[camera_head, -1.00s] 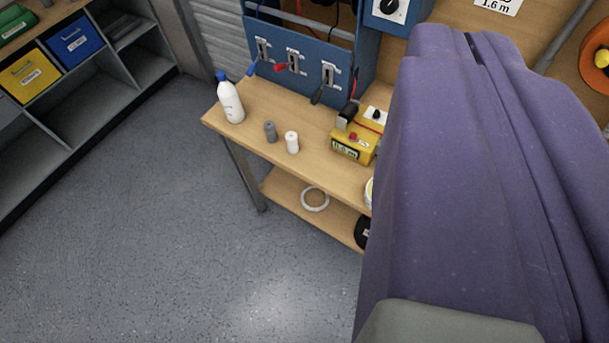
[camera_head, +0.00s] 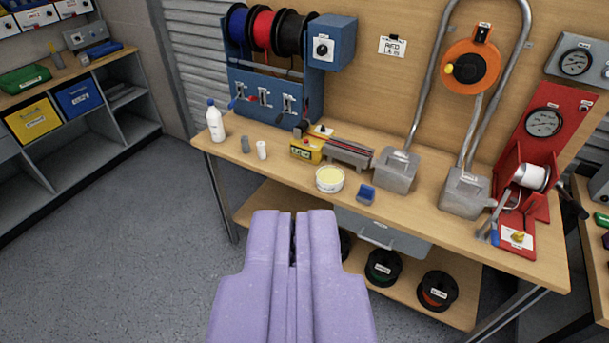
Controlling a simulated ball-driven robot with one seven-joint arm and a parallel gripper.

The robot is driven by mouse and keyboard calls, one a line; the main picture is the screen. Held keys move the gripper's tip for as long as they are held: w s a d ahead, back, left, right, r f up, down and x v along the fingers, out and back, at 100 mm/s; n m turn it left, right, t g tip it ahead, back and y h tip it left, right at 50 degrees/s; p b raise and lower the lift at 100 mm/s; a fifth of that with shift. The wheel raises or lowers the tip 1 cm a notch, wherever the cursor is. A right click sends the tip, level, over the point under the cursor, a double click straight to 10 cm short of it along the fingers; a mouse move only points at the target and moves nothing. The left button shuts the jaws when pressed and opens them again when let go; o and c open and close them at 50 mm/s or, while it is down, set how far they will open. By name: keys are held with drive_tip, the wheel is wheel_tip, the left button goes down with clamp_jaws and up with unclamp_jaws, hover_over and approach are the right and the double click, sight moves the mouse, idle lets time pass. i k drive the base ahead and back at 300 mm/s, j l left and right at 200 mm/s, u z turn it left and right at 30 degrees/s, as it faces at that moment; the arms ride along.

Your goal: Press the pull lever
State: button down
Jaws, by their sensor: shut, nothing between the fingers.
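My purple gripper (camera_head: 293,222) points forward at the bottom middle, in front of the bench edge. Its fingers are together, with only a thin dark slit between them, and it touches nothing. A red stand (camera_head: 537,160) with a round gauge is on the right of the bench. A lever with a black grip (camera_head: 572,203) sticks out from its right side; this may be the pull lever, but I cannot read a label for it. Smaller levers (camera_head: 264,97) with coloured grips are on the blue wire rack (camera_head: 262,112) at the back left.
The wooden bench (camera_head: 345,203) carries a white bottle (camera_head: 215,122), a yellow device (camera_head: 306,150), a round tub (camera_head: 330,178), a blue cup (camera_head: 366,194) and grey boxes (camera_head: 396,172) with conduits. A drawer (camera_head: 383,232) hangs below. The floor at left is clear.

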sight(575, 206)
drive_tip(key=i+l, duration=0.2)
drive_tip(key=l, duration=0.15)
drive_tip(key=i+l, duration=0.2)
drive_tip(key=l, duration=0.2)
drive_tip(key=i+l, duration=0.2)
drive_tip(key=l, duration=0.15)
drive_tip(key=i+l, duration=0.2)
drive_tip(key=l, duration=0.2)
drive_tip(key=i+l, duration=0.15)
drive_tip(key=l, duration=0.2)
drive_tip(key=i+l, duration=0.2)
drive_tip(key=l, duration=0.2)
drive_tip(key=i+l, duration=0.2)
drive_tip(key=l, duration=0.2)
